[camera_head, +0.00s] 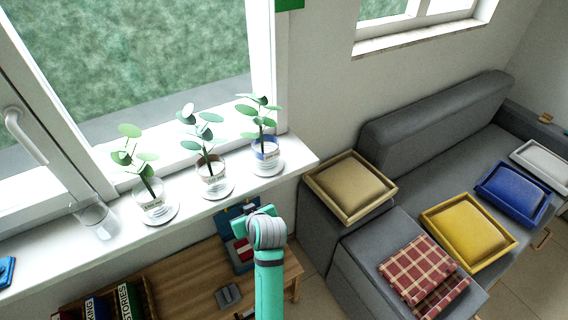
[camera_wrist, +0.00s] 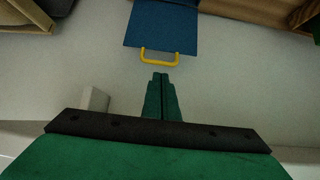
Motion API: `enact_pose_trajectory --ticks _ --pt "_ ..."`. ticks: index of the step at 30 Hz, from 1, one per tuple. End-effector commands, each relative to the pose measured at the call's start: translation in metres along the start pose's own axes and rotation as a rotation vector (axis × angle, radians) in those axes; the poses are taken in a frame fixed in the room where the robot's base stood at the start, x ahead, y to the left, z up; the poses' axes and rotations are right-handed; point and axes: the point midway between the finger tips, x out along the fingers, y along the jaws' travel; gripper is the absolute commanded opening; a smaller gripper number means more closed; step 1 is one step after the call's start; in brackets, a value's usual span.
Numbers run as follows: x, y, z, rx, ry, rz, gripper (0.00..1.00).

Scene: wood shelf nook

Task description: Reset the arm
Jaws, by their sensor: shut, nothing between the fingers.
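My gripper (camera_wrist: 161,76) shows in the wrist view, with its two green fingers shut together and nothing between them. It points toward a blue panel (camera_wrist: 163,27) with a yellow handle (camera_wrist: 160,57), apart from it. In the head view my teal arm (camera_head: 268,262) rises from the bottom edge, in front of the windowsill and over the wooden table. The gripper itself is hidden behind the arm there.
The white windowsill (camera_head: 110,240) carries three potted plants and a clear glass (camera_head: 95,218). Below it, the wooden table (camera_head: 195,280) holds a crate of books (camera_head: 124,303). A grey sofa (camera_head: 430,130) with trays of cushions (camera_head: 467,230) stands right.

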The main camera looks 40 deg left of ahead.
Motion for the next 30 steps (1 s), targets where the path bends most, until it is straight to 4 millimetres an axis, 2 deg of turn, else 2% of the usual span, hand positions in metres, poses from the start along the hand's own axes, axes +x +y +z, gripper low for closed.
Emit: enact_pose_trajectory --ticks 7,11,17,21,25,30 --pt "-0.001 0.004 0.005 0.010 0.000 0.010 0.00" --pt "-0.007 0.019 0.031 0.055 0.011 0.059 0.00" --pt "-0.033 0.051 0.102 0.178 0.053 0.204 0.00" --pt "-0.060 0.066 0.150 0.256 0.089 0.312 0.00" --pt "-0.091 0.074 0.190 0.319 0.123 0.411 0.00" --pt "-0.136 0.074 0.236 0.389 0.166 0.537 0.00"
